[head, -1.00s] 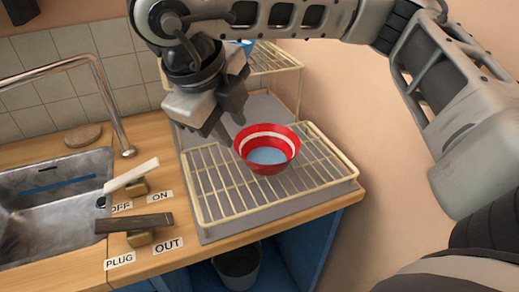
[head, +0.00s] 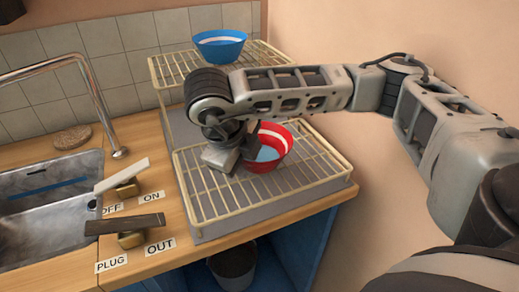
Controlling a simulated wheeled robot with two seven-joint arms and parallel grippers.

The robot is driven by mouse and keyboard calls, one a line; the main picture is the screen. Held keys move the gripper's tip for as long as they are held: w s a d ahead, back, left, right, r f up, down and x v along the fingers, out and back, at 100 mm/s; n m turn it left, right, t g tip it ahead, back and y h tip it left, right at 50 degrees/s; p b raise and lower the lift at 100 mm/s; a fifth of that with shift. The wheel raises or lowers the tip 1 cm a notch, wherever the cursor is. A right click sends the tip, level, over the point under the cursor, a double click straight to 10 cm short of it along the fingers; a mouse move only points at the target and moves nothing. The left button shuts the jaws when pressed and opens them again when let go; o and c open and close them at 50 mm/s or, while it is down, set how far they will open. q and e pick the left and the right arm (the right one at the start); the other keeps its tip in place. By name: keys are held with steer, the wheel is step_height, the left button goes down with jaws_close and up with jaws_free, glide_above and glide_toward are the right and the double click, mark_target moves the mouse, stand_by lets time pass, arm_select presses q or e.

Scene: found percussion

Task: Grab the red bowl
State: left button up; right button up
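The red bowl (head: 281,158), with a white band and a pale blue inside, sits on the lower wire rack (head: 225,203). My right gripper (head: 244,153) is down at the left side of the bowl. A dark finger overlaps the bowl's left rim, and the gripper hides that part of the wall. I cannot tell whether the fingers are closed on the rim. My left gripper is out of view.
A blue bowl (head: 220,53) sits on the upper rack (head: 168,68) behind my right arm. The sink (head: 45,205), tap (head: 75,60) and two levers are at the left. A wall closes off the right side. A bucket (head: 235,265) stands below the counter.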

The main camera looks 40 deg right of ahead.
steer(key=shift+d+f, duration=0.15)
steer(key=shift+f, duration=0.25)
jaws_close()
steer(key=shift+r, duration=0.2)
